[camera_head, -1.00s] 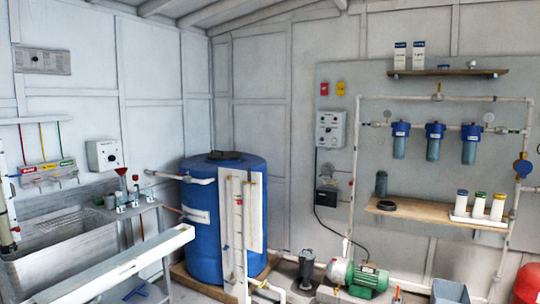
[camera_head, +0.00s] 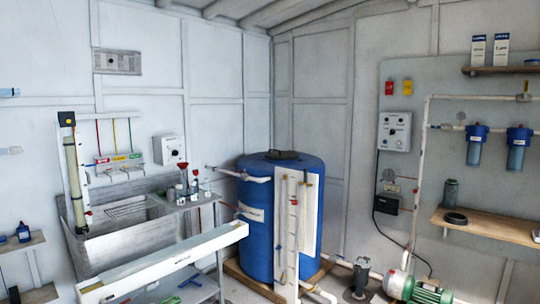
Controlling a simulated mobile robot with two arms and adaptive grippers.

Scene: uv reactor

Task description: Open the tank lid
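The blue tank (camera_head: 258,222) stands upright in the corner of the room. Its dark round lid (camera_head: 282,155) sits on the top of the tank and looks closed. A white upright panel with pipes (camera_head: 290,225) stands in front of the tank and hides part of its side. Neither of my grippers is in view.
A grey sink (camera_head: 125,240) and a long white trough-like piece (camera_head: 165,262) stand left of the tank. A green and white pump (camera_head: 415,288) and a dark canister (camera_head: 361,275) stand low at right. A wooden shelf (camera_head: 490,226) is on the right wall.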

